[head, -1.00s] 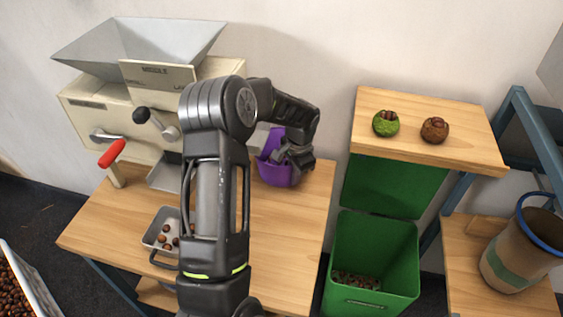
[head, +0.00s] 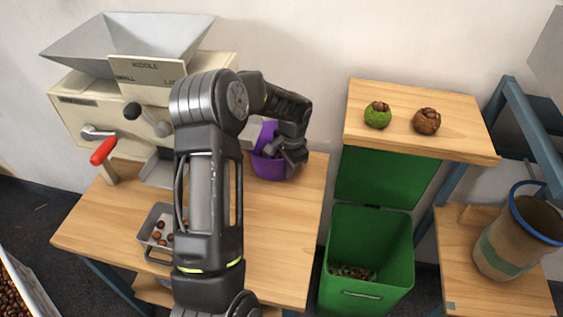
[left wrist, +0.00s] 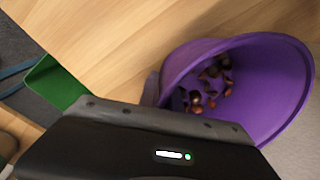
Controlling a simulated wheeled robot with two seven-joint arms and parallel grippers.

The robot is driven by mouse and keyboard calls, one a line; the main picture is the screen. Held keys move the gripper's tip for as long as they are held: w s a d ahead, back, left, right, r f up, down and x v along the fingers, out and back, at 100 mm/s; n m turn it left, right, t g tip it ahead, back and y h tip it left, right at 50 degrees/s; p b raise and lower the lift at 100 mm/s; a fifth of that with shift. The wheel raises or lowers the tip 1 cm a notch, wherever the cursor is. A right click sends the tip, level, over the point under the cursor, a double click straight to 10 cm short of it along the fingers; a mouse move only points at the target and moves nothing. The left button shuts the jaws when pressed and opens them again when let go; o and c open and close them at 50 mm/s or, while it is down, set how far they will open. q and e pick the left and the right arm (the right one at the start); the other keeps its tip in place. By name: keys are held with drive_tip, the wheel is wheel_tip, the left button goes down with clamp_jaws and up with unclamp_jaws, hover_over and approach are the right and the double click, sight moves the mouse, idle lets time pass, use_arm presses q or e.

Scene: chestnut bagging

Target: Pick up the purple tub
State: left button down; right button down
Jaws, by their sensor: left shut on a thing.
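The purple tub (head: 267,167) stands at the back right of the wooden table, beside the sorting machine. My left gripper (head: 288,157) is shut on the tub's right side wall; its fingers partly cover the tub. In the left wrist view the tub (left wrist: 268,85) shows its open mouth, with several brown chestnuts (left wrist: 208,90) inside. The fingertips are hidden there behind the gripper body. I cannot tell whether the tub's base touches the table. My right gripper is not in view.
The cream sorting machine (head: 75,117) with a grey hopper stands at the left. A metal tray (head: 150,222) of chestnuts sits on the table (head: 285,230).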

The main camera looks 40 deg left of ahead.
use_arm(q)
drive_tip(key=shift+r, duration=0.5)
wheel_tip(320, 180, up, 2)
drive_tip(key=shift+r+b, duration=0.1)
drive_tip(key=shift+b, duration=0.35)
drive_tip(key=shift+s+d, duration=0.35)
drive_tip(key=shift+s, duration=0.15)
drive_tip(key=s+d+b, duration=0.1)
drive_tip(key=s+d, duration=0.1)
drive_tip(key=s, duration=0.3)
drive_tip(key=s+d+b, duration=0.1)
drive_tip(key=s+d, duration=0.2)
drive_tip(key=s, duration=0.2)
drive_tip(key=s+d+b, duration=0.1)
drive_tip(key=s+d, duration=0.2)
drive_tip(key=s, duration=0.1)
drive_tip(key=shift+s+r, duration=0.15)
drive_tip(key=shift+s, duration=0.25)
